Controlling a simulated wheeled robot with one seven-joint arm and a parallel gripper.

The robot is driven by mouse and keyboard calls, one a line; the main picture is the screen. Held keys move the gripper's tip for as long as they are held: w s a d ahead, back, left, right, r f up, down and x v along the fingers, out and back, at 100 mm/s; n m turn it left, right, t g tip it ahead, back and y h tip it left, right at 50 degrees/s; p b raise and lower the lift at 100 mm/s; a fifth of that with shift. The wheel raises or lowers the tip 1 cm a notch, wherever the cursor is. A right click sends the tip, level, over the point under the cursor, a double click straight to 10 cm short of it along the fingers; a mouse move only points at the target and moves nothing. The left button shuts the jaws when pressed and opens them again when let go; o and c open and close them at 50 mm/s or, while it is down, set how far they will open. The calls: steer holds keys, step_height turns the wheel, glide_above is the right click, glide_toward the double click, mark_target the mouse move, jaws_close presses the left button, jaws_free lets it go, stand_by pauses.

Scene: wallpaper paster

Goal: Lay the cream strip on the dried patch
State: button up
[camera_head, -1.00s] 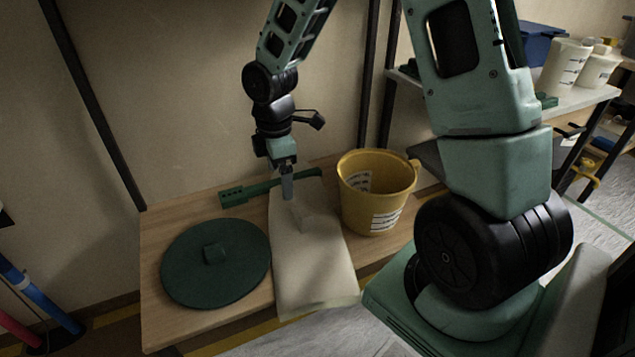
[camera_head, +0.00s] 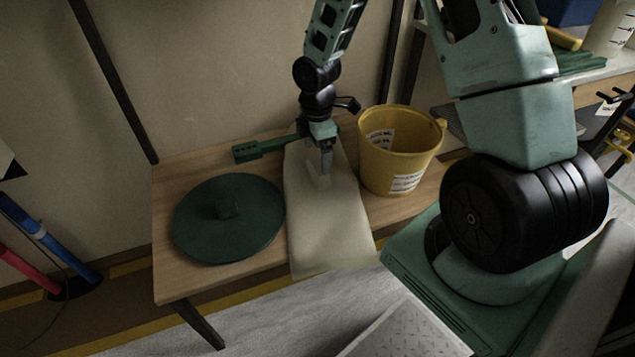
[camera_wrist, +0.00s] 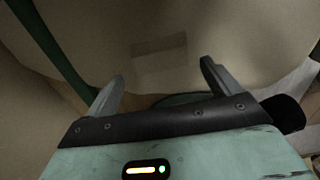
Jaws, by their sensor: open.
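The cream strip (camera_head: 330,238) lies lengthwise on the wooden bench, its near end at the front edge. A small pale raised tab or block (camera_head: 318,184) shows on its upper part. My gripper (camera_head: 327,168) points down over the strip, close to this tab; I cannot tell whether it touches. In the wrist view my gripper (camera_wrist: 163,78) has its two fingers apart with nothing held between them. A pale rectangle (camera_wrist: 160,62) on the cream surface (camera_wrist: 240,30) shows beyond the fingertips. I cannot make out a dried patch in either view.
A round dark green disc (camera_head: 200,240) with a knob lies left of the strip. A green-handled tool (camera_head: 258,150) lies at the back, partly behind the strip. A yellow bucket (camera_head: 385,170) stands close on the right. A wall rises behind the bench.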

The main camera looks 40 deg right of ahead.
mark_target(317, 166)
step_height(317, 166, down, 5)
steer(key=b, duration=0.2)
steer(key=shift+s+f+b, duration=0.1)
steer(key=shift+f+b, duration=0.05)
steer(key=shift+b, duration=0.15)
steer(key=c, duration=1.4)
steer(key=shift+o, duration=0.2)
